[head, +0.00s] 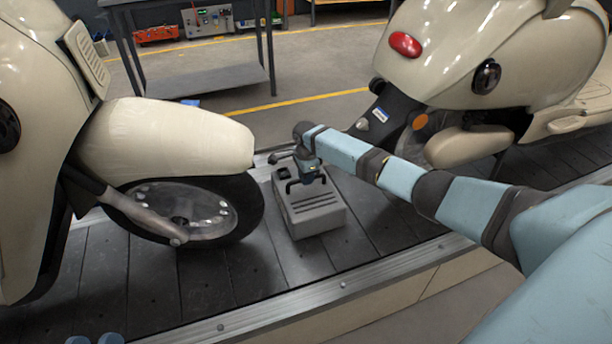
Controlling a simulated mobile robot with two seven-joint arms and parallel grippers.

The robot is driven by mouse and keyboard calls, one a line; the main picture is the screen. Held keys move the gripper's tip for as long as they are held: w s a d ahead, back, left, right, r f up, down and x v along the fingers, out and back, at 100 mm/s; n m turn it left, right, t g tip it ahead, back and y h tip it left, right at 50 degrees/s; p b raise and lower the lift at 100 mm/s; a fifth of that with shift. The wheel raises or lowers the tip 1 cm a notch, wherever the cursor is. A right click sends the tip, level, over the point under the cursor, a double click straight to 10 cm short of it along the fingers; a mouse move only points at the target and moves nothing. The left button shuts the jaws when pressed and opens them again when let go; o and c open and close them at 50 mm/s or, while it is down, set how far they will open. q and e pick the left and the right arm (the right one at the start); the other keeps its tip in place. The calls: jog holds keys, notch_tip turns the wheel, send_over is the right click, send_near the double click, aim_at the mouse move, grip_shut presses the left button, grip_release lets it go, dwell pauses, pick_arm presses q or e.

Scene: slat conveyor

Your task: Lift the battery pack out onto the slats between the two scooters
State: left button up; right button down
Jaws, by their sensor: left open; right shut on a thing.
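The battery pack (316,215) is a grey box with dark slots on its top and a dark carrying handle (293,186). It is over the slats between the two scooters, beside the left scooter's front wheel; whether its base touches the slats is hard to tell. My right gripper (311,177) comes down from above and is shut on the handle. The cream left scooter (165,135) and cream right scooter (455,60) stand upright.
The dark slat conveyor (225,275) has a metal rail (340,286) along its near edge. Bare slats lie in front of the left scooter's wheel and right of the pack. A grey workbench (195,80) stands behind, beyond open floor.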

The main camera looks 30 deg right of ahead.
jog(key=shift+w+f, duration=0.1)
jog(key=shift+f, duration=0.65)
jog(key=c, duration=1)
grip_release()
jog(key=shift+f, duration=0.25)
jog(key=shift+r, duration=0.1)
pick_arm(q)
jog(key=s+a+f+g+y+p, duration=0.1)
jog(key=a+f+g+y+p, duration=0.1)
jog(key=f, duration=0.4)
jog(key=s+a+f+g+y+p, duration=0.1)
jog(key=a+f+g+y+p, duration=0.1)
jog(key=f, duration=0.4)
jog(key=shift+s+a+f+g+y+p, duration=0.15)
jog(key=shift+a+f+g+y+p, duration=0.2)
jog(key=shift+a+g+p, duration=0.35)
pick_arm(e)
notch_tip(320, 180, up, 14)
pick_arm(q)
jog(key=shift+d, duration=0.2)
